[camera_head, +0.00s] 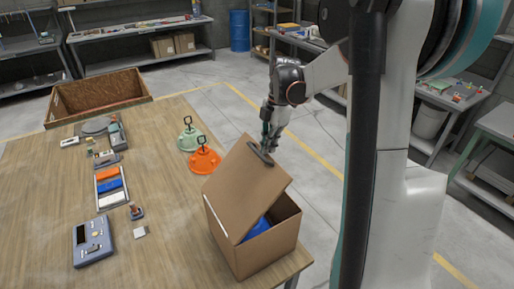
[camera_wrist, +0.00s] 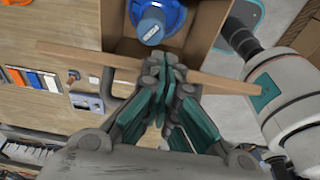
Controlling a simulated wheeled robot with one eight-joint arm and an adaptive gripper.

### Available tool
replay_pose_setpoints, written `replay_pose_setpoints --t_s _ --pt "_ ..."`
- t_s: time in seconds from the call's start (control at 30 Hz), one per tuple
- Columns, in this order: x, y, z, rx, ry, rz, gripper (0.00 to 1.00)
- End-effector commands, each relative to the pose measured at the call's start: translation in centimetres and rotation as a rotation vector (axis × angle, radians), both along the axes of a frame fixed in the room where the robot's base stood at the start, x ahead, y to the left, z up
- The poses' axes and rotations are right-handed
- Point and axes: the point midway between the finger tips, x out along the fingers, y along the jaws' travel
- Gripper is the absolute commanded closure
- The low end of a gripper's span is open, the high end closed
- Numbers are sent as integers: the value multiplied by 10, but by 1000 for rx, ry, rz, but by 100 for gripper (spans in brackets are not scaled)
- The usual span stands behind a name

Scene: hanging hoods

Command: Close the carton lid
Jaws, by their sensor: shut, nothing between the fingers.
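The brown carton (camera_head: 265,245) stands at the table's near right corner. Its lid (camera_head: 240,185) is raised and tilted, its upper edge toward my gripper, leaving a gap on the right. A dark elongated piece (camera_head: 260,154) shows on the lid near that edge. A blue object (camera_head: 257,228) is inside; it also shows in the wrist view (camera_wrist: 155,20). My gripper (camera_head: 268,142) is shut and empty at the lid's upper edge. In the wrist view the lid (camera_wrist: 220,84) is a thin strip passing at the fingertips (camera_wrist: 168,68); contact is unclear.
An orange hood (camera_head: 204,161) and a green hood (camera_head: 189,139) stand on the wooden table (camera_head: 160,210) behind the carton. Small devices and a blue-grey meter (camera_head: 92,243) lie to the left. An open wooden crate (camera_head: 98,95) is at the far end.

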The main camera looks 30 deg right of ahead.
Motion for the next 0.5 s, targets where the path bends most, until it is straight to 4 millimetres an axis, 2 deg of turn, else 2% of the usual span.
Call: replay_pose_setpoints --t_s 0.1,0.5 --pt "0 -13 -15 0 0 -1 100" --pt "0 -39 -48 -1 0 -1 100"
